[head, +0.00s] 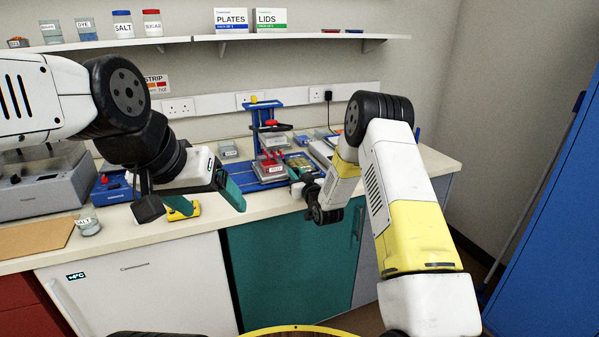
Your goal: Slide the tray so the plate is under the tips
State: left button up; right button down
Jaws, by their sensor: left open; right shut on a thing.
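A blue stand (264,107) stands towards the back of the bench, with a red and dark part on it. My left gripper (190,200) is open and empty over the bench's front edge, left of the tray.
A yellow object (183,208) lies beneath my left gripper. A shelf (205,38) with jars and boxes runs above. Small containers sit behind the blue base.

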jog(key=s+a, duration=0.1)
jog(key=a, duration=0.2)
jog(key=s+a, duration=0.1)
jog(key=a, duration=0.3)
jog(key=s+a, duration=0.2)
jog(key=a, duration=0.1)
jog(key=shift+s+a, duration=0.1)
jog(key=shift+a, duration=0.25)
jog(key=c, duration=1.3)
grip_release()
jog(key=shift+a, duration=0.15)
jog(key=shift+s+d, duration=0.3)
jog(key=shift+s, duration=0.1)
jog(key=v, duration=0.7)
